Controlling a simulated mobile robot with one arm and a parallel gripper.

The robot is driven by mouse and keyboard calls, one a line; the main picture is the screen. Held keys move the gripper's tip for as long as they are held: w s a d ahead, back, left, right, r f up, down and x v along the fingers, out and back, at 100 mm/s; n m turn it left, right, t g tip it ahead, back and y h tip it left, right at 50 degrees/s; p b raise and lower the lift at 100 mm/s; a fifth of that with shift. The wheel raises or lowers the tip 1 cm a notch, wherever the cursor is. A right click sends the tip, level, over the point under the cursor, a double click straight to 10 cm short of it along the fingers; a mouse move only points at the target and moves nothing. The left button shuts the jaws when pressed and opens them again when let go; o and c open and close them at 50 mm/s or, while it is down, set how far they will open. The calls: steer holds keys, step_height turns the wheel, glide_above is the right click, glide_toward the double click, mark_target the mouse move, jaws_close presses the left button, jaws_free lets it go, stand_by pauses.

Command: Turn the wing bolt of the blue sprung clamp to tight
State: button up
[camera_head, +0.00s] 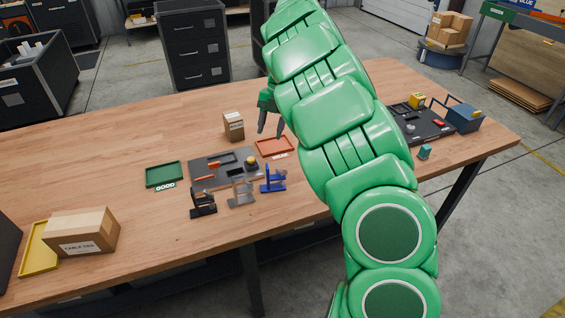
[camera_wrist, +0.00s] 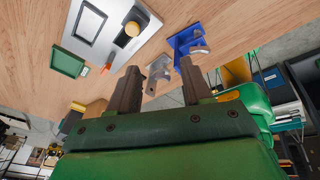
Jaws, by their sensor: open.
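The blue sprung clamp (camera_head: 273,183) stands on the wooden table at the right end of a row of three clamps. It also shows in the wrist view (camera_wrist: 184,42), above and beyond my right finger and apart from it. Its wing bolt is too small to make out clearly. A grey clamp (camera_head: 240,192) stands beside it, and a black clamp (camera_head: 203,204) is at the row's left end. My gripper (camera_head: 270,130) is open and empty, in the air above the table, farther back than the blue clamp. Both fingers show in the wrist view (camera_wrist: 160,74).
A dark grey board (camera_head: 204,183) with parts lies behind the clamps. A green GOOD tray (camera_head: 164,174) is left of it, a red tray (camera_head: 275,147) right. A small carton (camera_head: 233,125) stands behind.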

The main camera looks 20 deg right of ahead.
steer(key=g, duration=0.2)
glide_toward(282, 172)
steer(key=shift+h, duration=0.3)
steer(key=shift+w+a+x, duration=0.1)
steer(key=shift+a+x, duration=0.05)
steer(key=shift+x, duration=1.7)
steer(key=shift+w+a+x, duration=0.1)
steer(key=shift+w+x, duration=0.05)
steer(key=shift+x, duration=1.7)
steer(key=c, duration=0.8)
steer(key=shift+s+d+m+t+y, duration=0.1)
steer(key=shift+m+t+y, duration=0.1)
steer(key=shift+m, duration=0.65)
steer(key=shift+s+d+m+t+y, duration=0.1)
steer(key=shift+m+t+y, duration=0.1)
steer(key=shift+m, duration=0.65)
steer(key=shift+m+t, duration=0.4)
steer(key=shift+m, duration=0.7)
steer(key=shift+y, duration=0.3)
